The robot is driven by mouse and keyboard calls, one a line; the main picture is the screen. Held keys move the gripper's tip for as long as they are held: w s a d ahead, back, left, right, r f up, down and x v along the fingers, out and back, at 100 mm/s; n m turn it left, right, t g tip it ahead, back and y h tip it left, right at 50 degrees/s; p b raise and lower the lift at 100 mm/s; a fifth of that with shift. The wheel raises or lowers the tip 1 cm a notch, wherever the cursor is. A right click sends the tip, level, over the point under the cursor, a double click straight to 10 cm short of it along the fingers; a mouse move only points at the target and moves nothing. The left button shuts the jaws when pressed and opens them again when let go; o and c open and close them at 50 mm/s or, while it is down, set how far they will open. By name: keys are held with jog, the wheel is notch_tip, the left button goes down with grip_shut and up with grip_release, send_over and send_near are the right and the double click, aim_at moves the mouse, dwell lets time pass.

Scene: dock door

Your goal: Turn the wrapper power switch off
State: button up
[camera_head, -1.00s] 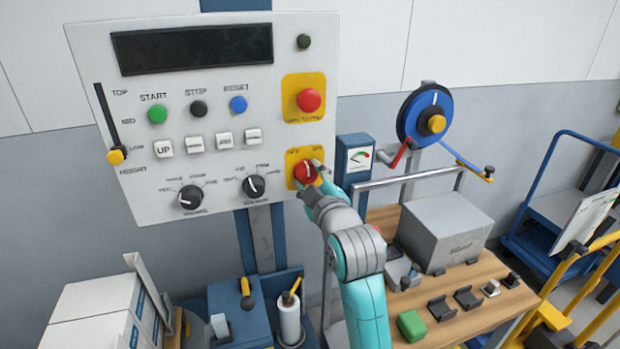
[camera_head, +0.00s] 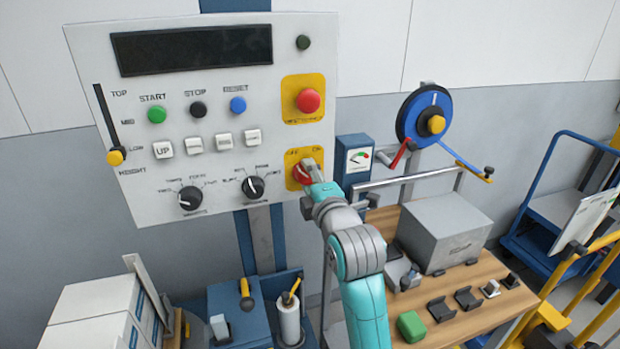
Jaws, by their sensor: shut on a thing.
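The wrapper power switch (camera_head: 301,174) is a red rotary knob on a yellow plate, low on the right side of the grey control panel (camera_head: 150,190). OFF is printed at the plate's upper left and ON at its upper right. My gripper (camera_head: 308,171) is shut on the knob, coming from the lower right. Its fingers cover part of the knob, so the exact pointer direction is hard to read. The panel's display (camera_head: 192,49) is dark, and the round lamp (camera_head: 303,42) at the top right looks unlit.
A red emergency button (camera_head: 308,100) sits on a yellow plate just above the switch. Black selector dials (camera_head: 253,187) are to its left. A gauge box (camera_head: 355,160) and a workbench (camera_head: 460,320) with a grey box (camera_head: 440,232) stand to the right.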

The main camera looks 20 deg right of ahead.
dwell(0.3)
jog(key=o, duration=1.2)
jog(key=shift+c, duration=0.2)
jog(key=s, duration=1.2)
